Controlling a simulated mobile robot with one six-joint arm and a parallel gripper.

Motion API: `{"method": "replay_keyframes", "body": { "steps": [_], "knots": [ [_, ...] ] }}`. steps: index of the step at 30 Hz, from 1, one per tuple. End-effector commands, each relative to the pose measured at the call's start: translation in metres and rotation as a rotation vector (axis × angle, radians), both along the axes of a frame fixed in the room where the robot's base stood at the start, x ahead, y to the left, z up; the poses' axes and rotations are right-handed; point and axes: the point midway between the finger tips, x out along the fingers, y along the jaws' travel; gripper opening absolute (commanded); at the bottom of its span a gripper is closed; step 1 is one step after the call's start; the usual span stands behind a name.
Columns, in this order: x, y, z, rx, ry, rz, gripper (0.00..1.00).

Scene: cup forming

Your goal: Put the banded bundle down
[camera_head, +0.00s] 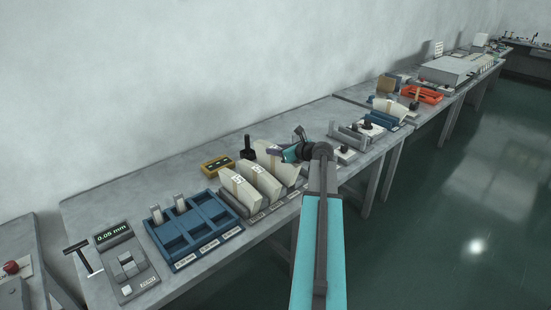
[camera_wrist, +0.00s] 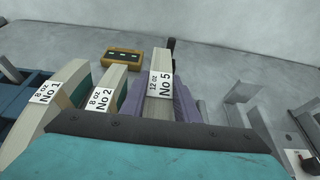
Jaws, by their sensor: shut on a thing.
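A cream banded bundle labelled "12 oz No 5" (camera_wrist: 160,84) sits between the purple fingers of my gripper (camera_wrist: 160,108) in the wrist view. My gripper is shut on it. In the head view my gripper (camera_head: 277,151) is at the top of this bundle (camera_head: 283,172), the rightmost of three upright bundles. Whether its bottom touches the holder is unclear. To its left stand the "8 oz No 2" bundle (camera_wrist: 118,82) and the "8 oz No 1" bundle (camera_wrist: 58,102). A grey holder with labelled slots (camera_head: 232,206) is under the row.
A blue compartment tray (camera_head: 192,232) and a gauge reading 0.05 mm (camera_head: 113,233) are left on the bench. A yellow device (camera_head: 217,163) and a black-handled tool (camera_head: 248,149) stand behind the bundles. Grey fixtures (camera_head: 348,137) stand to the right.

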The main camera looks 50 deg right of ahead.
Motion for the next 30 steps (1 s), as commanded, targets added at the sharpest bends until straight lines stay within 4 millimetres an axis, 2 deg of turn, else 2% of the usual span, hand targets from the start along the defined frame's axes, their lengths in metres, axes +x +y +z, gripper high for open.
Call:
{"method": "replay_keyframes", "body": {
  "steps": [12,27,28,30],
  "knots": [
    [0.0,-0.001,-0.03,0.001,-0.002,-0.002,0.0],
    [-0.001,-0.001,-0.035,0.001,-0.003,-0.003,0.0],
    [-0.001,-0.001,-0.036,0.0,0.0,-0.002,0.33],
    [-0.001,-0.001,-0.036,0.0,0.0,-0.002,0.45]
  ]
}}
